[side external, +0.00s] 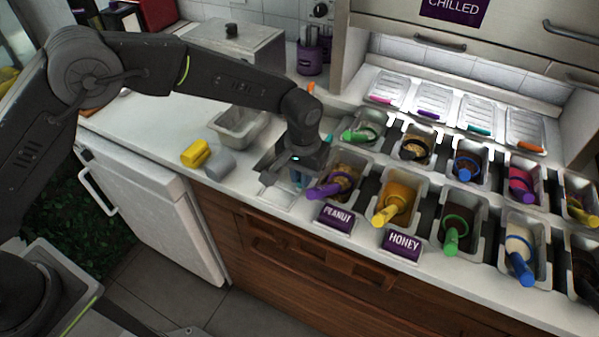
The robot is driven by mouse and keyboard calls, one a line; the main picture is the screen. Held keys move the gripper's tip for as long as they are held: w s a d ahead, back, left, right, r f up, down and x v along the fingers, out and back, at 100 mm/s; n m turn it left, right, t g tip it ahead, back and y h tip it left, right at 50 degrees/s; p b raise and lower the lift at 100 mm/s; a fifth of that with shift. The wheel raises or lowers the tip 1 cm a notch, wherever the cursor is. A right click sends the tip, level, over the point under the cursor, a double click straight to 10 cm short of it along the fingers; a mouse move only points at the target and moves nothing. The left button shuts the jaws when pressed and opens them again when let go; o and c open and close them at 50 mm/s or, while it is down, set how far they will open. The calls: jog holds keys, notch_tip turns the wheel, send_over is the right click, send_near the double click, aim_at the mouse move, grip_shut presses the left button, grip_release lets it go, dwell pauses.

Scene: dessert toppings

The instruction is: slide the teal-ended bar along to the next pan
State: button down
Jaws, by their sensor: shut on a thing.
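My gripper (291,180) is low over the counter, at the left end of the front row of topping pans. It is shut on a small teal-blue piece (299,179), seemingly the teal-ended bar; the gripper hides most of it. A pale, flat, clear-looking piece (276,196) lies under and beside the gripper. The peanut pan (355,172), with a purple-handled scoop (325,190), is just right of the gripper. The honey pan (413,181), with a yellow-handled scoop (384,216), is beyond it.
Purple signs reading PEANUT (337,217) and HONEY (403,243) stand at the front edge. More pans with coloured scoops fill the right. Lids with coloured tabs, one teal (479,129), lie behind. An empty metal pan (240,127) and yellow-grey rolls (196,154) are left.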

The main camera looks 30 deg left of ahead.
jog(key=c, duration=1.1)
grip_release()
jog(key=shift+c, duration=0.2)
jog(key=shift+r, duration=0.1)
notch_tip(320, 180, up, 14)
jog(key=s+a+r+t, duration=0.3)
jog(key=s+a+r, duration=0.7)
jog(key=a+r, duration=0.3)
jog(key=s+a+f+t, duration=0.1)
jog(key=s+a, duration=0.3)
jog(key=s, duration=0.4)
jog(key=s+a+f+t, duration=0.1)
jog(key=s+a+f, duration=0.2)
jog(key=s, duration=0.6)
jog(key=shift+a+t, duration=0.3)
jog(key=shift+a, duration=0.9)
